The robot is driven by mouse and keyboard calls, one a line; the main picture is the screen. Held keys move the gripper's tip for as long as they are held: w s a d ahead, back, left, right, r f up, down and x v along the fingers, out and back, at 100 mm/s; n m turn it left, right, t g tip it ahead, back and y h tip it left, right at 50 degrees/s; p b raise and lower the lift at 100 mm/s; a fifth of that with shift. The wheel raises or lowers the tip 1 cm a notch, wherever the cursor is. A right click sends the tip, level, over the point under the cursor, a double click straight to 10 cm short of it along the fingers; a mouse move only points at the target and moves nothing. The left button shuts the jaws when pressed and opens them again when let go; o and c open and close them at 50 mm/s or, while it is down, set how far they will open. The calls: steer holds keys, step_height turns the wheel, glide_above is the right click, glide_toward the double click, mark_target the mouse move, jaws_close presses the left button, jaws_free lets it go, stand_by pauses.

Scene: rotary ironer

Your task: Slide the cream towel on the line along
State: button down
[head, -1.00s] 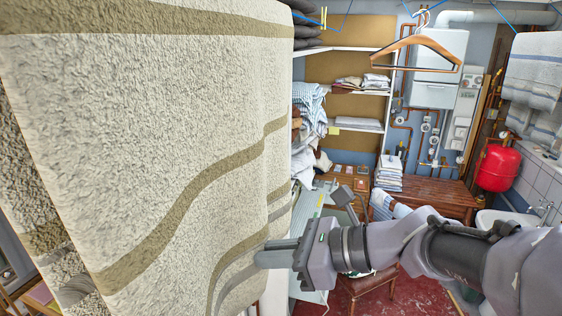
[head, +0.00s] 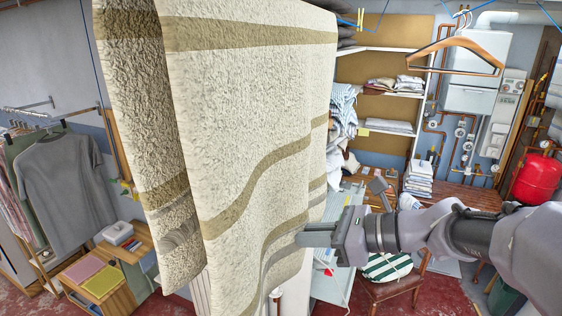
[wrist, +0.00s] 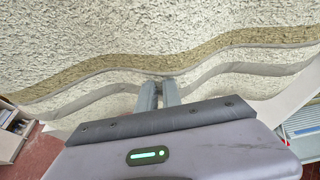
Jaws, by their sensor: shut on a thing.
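The cream towel (head: 250,120) hangs over the line in the left and middle of the head view, with tan bands across it and its lower part rippled. It also fills the top of the wrist view (wrist: 150,35). My gripper (head: 305,236) reaches in from the right to the towel's lower right part. In the wrist view its two fingers (wrist: 159,88) are close together at the cloth, with a fold pinched between their tips. The towel hides the far fingertip in the head view.
A wooden hanger (head: 455,52) hangs on the blue line at right. A grey shirt (head: 62,185) on a rack and a small wooden shelf unit (head: 125,275) stand at left. Shelves with linen (head: 390,126), a chair (head: 395,285) and a red tank (head: 537,178) are behind at right.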

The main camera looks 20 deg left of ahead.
mark_target(304, 203)
steer(key=w+p, duration=0.2)
steer(key=w, duration=0.4)
steer(key=shift+d, duration=0.4)
steer(key=shift+w+d+p, duration=0.1)
steer(key=shift+w+p, duration=0.85)
steer(key=shift+w, duration=0.45)
steer(key=shift+w+p, duration=0.75)
steer(key=shift+w, duration=1)
